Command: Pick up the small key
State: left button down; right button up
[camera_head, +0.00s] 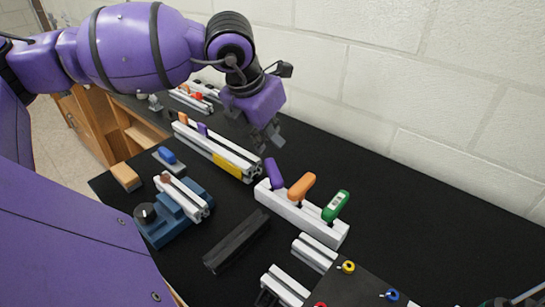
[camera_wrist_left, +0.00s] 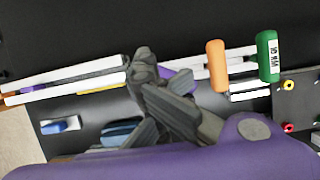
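Three keys with coloured handles stand in a white holder block (camera_head: 300,216) on the black table. The purple-handled key (camera_head: 273,173) is at the left end and looks smallest. The orange-handled key (camera_head: 302,187) is in the middle, and the green-handled key (camera_head: 336,206) at the right end. My left gripper (camera_head: 266,138) hangs above and behind the purple handle, fingers apart and empty. In the left wrist view the purple handle (camera_wrist_left: 180,79) is partly hidden behind the fingers. A dark part at the lower right corner may be my right gripper (camera_head: 520,299).
Aluminium rails with a yellow label (camera_head: 228,166) lie left of the holder. A blue vise (camera_head: 170,215), a black bar (camera_head: 236,241) and a wooden block (camera_head: 126,176) lie nearer. A board with coloured rings (camera_head: 365,288) is at the lower right. A wall stands behind.

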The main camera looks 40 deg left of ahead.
pick_arm(q)
jog(key=shift+d+r, duration=0.2)
jog(key=shift+r, duration=0.65)
jog(key=c, duration=2.5)
grip_release()
jog(key=o, duration=2)
